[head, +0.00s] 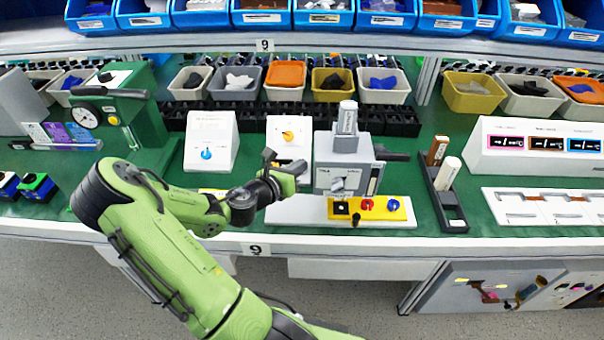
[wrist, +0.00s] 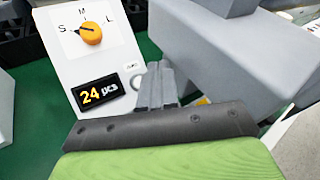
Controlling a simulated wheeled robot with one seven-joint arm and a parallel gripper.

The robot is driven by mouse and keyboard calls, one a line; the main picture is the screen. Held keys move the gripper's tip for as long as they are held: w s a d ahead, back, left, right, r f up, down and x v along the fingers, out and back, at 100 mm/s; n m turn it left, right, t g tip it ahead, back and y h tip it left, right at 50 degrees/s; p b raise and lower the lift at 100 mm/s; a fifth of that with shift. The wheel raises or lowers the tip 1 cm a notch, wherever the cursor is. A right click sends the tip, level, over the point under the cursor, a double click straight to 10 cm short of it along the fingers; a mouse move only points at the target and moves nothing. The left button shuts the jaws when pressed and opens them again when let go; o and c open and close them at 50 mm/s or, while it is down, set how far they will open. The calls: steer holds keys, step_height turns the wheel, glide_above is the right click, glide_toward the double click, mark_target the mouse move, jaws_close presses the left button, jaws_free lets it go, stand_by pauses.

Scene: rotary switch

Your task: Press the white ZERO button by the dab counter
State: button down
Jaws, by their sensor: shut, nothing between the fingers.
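The dab counter (wrist: 98,60) is a white sloped box with an orange S/M/L knob (wrist: 90,33) and a dark display (wrist: 97,93) reading 24 pcs. In the head view the box (head: 287,126) stands behind my gripper. The white button (wrist: 136,82), right of the display, is partly covered by my fingers; a small label above it is too small to read. My gripper (wrist: 157,72) is shut and empty, its fingertips close to the button's right side. I cannot tell whether they touch it. In the head view my gripper (head: 299,168) is in front of the counter's lower part.
A grey machine (head: 345,160) stands close on the right of my gripper, with a yellow button panel (head: 385,209) at its front. A white box with a blue knob (head: 211,140) stands left. Bins (head: 285,80) line the back.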

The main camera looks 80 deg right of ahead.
steer(key=f, duration=0.1)
steer(key=d+f+b, duration=0.1)
steer(key=d+f, duration=0.1)
steer(key=shift+w+d, duration=0.2)
steer(key=shift+w, duration=0.05)
steer(key=shift+w+d+f, duration=0.1)
steer(key=shift+d+f, duration=0.35)
steer(key=shift+f, duration=0.1)
steer(key=shift+d, duration=0.1)
stand_by(1.3)
steer(key=shift+d+f, duration=0.2)
steer(key=shift+f, duration=0.1)
steer(key=shift+w+d+f, duration=0.1)
steer(key=shift+d+f, duration=0.15)
steer(key=shift+f, duration=0.1)
stand_by(0.7)
steer(key=shift+a+r+p, duration=0.55)
steer(key=shift+r+p, duration=0.1)
steer(key=shift+p, duration=0.05)
